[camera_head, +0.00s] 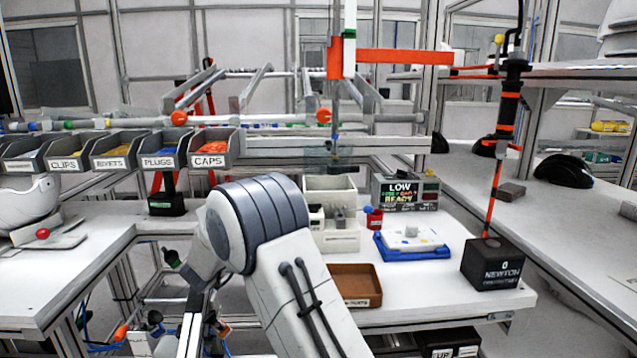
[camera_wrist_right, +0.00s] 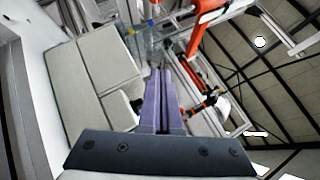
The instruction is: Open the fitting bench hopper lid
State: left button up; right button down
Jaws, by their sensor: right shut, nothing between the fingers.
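My right gripper (camera_wrist_right: 161,74) is shut and empty in the right wrist view, its two long fingers together. Pale box-like panels (camera_wrist_right: 108,66) lie to the left of the fingers, apart from the tips as far as I can see. In the head view a cream box (camera_head: 318,185) stands on the white bench behind my bent arm, with a lower white bin (camera_head: 340,243) in front of it. I cannot tell which of these is the hopper, or make out its lid. My arm hides part of this area. My left gripper does not show.
A brown tray (camera_head: 355,284), a blue-edged tray (camera_head: 412,253), a red cup (camera_head: 374,219), a status display (camera_head: 405,192) and a black box (camera_head: 493,263) stand on the bench (camera_head: 455,290). Labelled bins (camera_head: 210,148) hang at the left. An orange beam (camera_head: 405,56) crosses above.

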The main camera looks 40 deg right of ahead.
jog(key=s+m+g+h, duration=0.1)
jog(key=m+g, duration=0.1)
jog(key=g+p, duration=0.1)
jog(key=p, duration=0.2)
send_near(331, 150)
jog(key=s+d, duration=0.2)
jog(key=d, duration=0.1)
jog(key=shift+s+d+m, duration=0.1)
jog(key=shift+m, duration=0.2)
jog(key=shift+w+d+r+p, duration=0.25)
jog(key=shift+w+d+r, duration=0.3)
jog(key=shift+w, duration=0.2)
jog(key=shift+w+d+r+p, duration=0.25)
jog(key=shift+w+d+r, duration=0.2)
jog(key=shift+w+r, duration=0.2)
jog(key=shift+d, duration=0.1)
